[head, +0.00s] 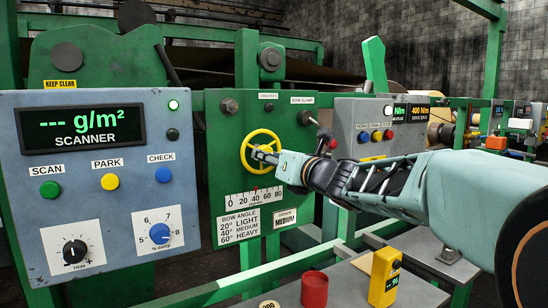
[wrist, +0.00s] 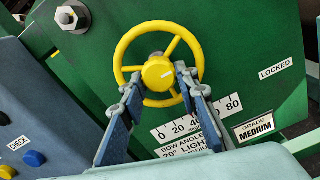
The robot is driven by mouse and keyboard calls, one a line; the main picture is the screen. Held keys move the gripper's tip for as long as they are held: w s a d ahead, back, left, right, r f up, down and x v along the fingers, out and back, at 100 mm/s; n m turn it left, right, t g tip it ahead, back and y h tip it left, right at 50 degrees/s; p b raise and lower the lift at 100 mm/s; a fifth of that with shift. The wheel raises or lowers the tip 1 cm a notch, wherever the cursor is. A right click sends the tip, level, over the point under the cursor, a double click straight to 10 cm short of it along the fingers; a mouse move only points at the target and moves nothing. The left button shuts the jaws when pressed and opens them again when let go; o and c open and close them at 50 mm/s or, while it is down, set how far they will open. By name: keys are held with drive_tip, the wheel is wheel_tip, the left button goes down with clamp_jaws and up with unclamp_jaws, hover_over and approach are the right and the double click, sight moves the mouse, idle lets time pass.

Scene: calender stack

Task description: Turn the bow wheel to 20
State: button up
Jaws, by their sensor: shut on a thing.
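The bow wheel (head: 262,151) is a yellow spoked handwheel on a green panel (head: 225,125). It also shows in the wrist view (wrist: 158,28), with its round hub and spokes. My gripper (head: 266,154) reaches it from the right and is shut on it. In the wrist view my gripper's fingers (wrist: 158,79) lie at the hub and lower spokes, covering part of the lower wheel. Below the wheel is a white scale (head: 254,197) marked 0 to 80. My fingers hide part of the scale in the wrist view.
A placard (head: 239,226) lists 20° light, 40° medium, 60° heavy. A grade sign (head: 285,218) reads MEDIUM. A LOCKED label (wrist: 276,68) is right of the wheel. The blue-grey scanner box (head: 100,140) stands left. A red cup (head: 314,290) and yellow device (head: 384,276) stand below my arm.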

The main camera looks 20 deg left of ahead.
drive_tip(key=c, duration=0.3)
